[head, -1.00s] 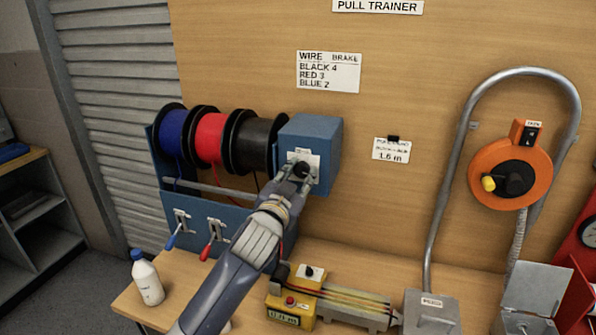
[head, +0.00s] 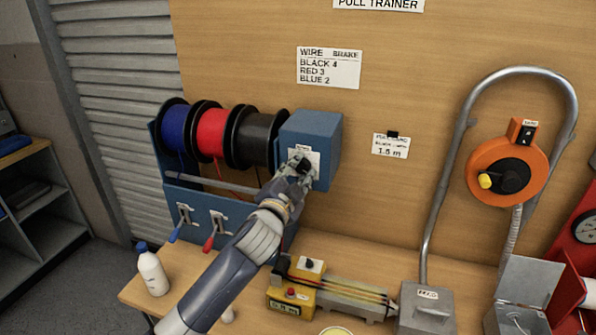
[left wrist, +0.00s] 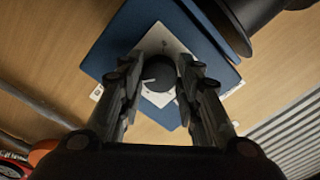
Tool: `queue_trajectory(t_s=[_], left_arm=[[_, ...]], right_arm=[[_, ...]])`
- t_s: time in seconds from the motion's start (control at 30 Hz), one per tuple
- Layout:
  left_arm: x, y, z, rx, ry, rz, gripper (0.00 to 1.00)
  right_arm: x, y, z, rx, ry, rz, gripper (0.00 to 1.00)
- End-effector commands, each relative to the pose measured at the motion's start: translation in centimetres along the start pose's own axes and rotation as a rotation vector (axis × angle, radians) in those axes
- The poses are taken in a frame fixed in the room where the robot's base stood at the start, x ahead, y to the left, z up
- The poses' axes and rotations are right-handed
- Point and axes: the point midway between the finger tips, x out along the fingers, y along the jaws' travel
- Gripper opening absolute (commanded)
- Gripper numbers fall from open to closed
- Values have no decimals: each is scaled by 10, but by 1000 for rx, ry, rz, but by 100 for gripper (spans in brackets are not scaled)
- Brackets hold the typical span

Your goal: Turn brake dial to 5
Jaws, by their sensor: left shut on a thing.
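The brake dial is a dark round knob (left wrist: 160,73) on a white scale plate (left wrist: 158,98) fixed to the blue box (head: 325,140) at the right end of the spool rack. In the left wrist view a white mark shows on the knob, but the scale numbers are too small to read. My left gripper (head: 301,167) is at the front of the box, shut on the knob. Its fingers stand on either side of the knob in the left wrist view (left wrist: 164,80). In the head view the gripper mostly hides the knob. My right gripper is not in view.
Blue (head: 173,133), red (head: 210,134) and black (head: 258,138) wire spools sit left of the box. A card (head: 329,68) on the board reads black 4, red 3, blue 2. A yellow device (head: 290,299) and a bottle (head: 151,272) stand on the bench below.

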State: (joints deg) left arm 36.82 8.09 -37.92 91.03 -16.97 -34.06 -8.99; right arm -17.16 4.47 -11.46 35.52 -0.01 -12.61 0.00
Motion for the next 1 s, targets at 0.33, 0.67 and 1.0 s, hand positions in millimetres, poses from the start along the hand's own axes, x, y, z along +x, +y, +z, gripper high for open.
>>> queue_trajectory(t_s=[0.33, 0.67, 1.0], left_arm=[[0, 1, 0, 3, 0, 1, 34], [0, 0, 0, 2, 0, 0, 52], [-22, 1, 1, 1, 0, 1, 52]], right_arm=[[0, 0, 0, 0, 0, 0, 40], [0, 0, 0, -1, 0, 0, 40], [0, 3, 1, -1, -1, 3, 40]])
